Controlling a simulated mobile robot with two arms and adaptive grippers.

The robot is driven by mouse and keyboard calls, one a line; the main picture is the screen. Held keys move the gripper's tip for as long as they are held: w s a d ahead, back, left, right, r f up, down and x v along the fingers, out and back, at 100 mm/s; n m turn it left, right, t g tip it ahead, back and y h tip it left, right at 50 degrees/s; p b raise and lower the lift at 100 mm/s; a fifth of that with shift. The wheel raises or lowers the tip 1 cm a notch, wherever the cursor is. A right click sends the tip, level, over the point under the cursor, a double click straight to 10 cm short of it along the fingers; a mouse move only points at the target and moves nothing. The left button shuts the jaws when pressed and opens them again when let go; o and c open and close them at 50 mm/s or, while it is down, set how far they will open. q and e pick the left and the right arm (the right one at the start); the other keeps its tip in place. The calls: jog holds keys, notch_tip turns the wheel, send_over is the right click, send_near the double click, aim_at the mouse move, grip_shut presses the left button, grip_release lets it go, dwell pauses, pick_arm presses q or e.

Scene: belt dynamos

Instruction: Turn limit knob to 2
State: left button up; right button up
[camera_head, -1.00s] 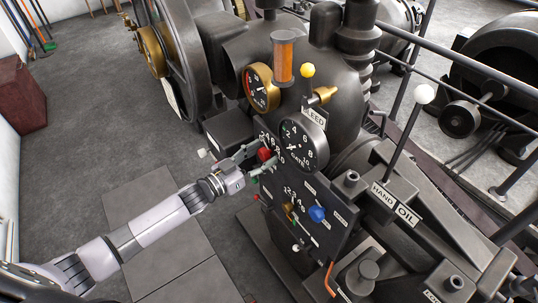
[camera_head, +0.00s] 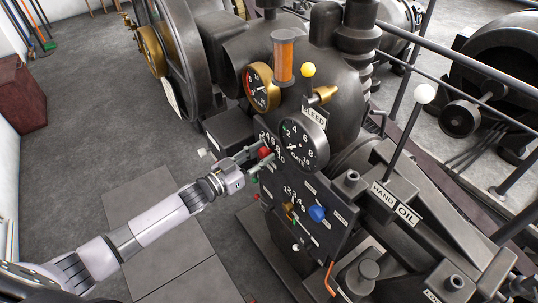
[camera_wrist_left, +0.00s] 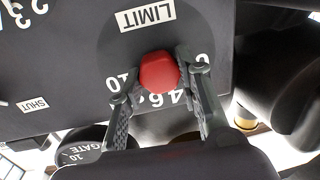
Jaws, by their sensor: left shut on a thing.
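The limit knob is a red, faceted knob (camera_wrist_left: 158,72) on the dark panel, below the LIMIT label (camera_wrist_left: 147,17) in the left wrist view. Digits run in an arc around its gripper side, including 10, 6 and 4; my fingers hide some of the scale. In the head view the red knob (camera_head: 264,153) sits left of the GATE gauge (camera_head: 303,146). My left gripper (camera_wrist_left: 155,85) has its two fingers on either side of the knob and is shut on it. No pointer mark on the knob is clear. My right gripper is not in view.
A yellow-ball lever (camera_head: 308,71) and a white-ball lever (camera_head: 424,94) stand nearby. Open floor (camera_head: 150,205) lies left of the panel.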

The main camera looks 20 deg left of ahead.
pick_arm(q)
jog(key=shift+d+m, duration=0.1)
jog(key=shift+m, duration=0.3)
jog(key=o, duration=1.1)
jog(key=shift+o, duration=0.2)
jog(key=shift+s, duration=0.1)
jog(key=v, duration=1.2)
jog(key=shift+d, duration=0.1)
